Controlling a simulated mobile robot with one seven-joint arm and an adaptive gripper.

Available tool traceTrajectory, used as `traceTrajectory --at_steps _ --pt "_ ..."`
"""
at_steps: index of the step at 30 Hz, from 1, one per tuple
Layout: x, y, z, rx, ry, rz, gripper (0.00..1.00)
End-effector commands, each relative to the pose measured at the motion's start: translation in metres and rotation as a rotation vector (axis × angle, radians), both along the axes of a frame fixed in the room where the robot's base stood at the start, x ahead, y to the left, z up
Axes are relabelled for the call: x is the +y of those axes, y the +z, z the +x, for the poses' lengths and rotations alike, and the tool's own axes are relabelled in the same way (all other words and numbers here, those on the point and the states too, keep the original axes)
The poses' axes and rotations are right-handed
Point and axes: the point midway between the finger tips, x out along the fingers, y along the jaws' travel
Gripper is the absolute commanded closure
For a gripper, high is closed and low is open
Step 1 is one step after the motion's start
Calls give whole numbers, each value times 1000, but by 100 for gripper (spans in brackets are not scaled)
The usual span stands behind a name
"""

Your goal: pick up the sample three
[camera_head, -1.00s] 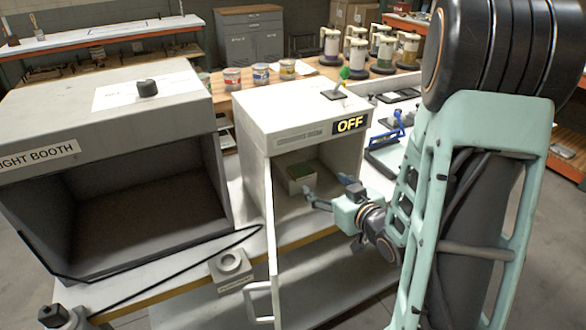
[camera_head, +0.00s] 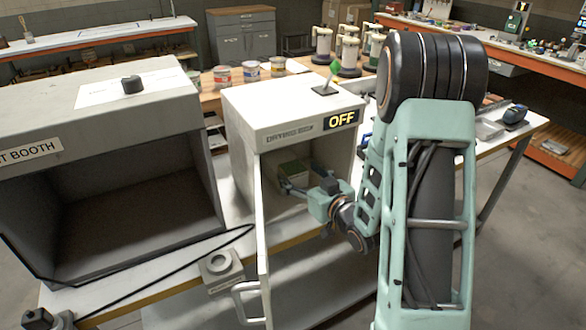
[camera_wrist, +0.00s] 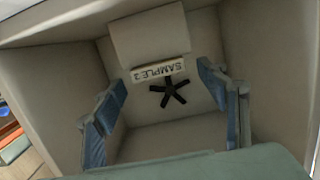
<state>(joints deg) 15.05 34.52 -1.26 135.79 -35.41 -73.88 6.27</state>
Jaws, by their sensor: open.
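In the wrist view, a strip lettered SAMPLE-3 (camera_wrist: 158,69) runs along the lower edge of a pale panel (camera_wrist: 150,36). My gripper (camera_head: 308,188) is inside the cabinet opening, at the front of the block. In the wrist view, its blue-padded fingers (camera_wrist: 164,97) are spread wide and empty, with the label ahead between them. I cannot tell whether a fingertip touches the block.
A black star-shaped piece (camera_wrist: 170,93) shows just below the label. The cabinet door (camera_head: 264,255) stands open toward me, and the cabinet walls are close around the gripper. A small grey round fixture (camera_head: 218,264) sits in front.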

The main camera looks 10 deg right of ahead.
Motion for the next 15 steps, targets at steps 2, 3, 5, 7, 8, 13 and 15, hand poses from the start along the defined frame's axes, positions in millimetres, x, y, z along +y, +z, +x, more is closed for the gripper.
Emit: traceTrajectory --at_steps 2,3,5,7,8,13,15 --pt "5 -1 11 2 2 0 33" --pt "7 -2 16 1 2 -1 33" --pt "8 -3 21 1 1 -1 33" --pt "8 -4 24 0 0 -1 33" --pt "9 -4 24 0 0 -1 33" --pt "8 -4 24 1 -1 -1 33" --pt "8 -4 24 1 -1 -1 39"
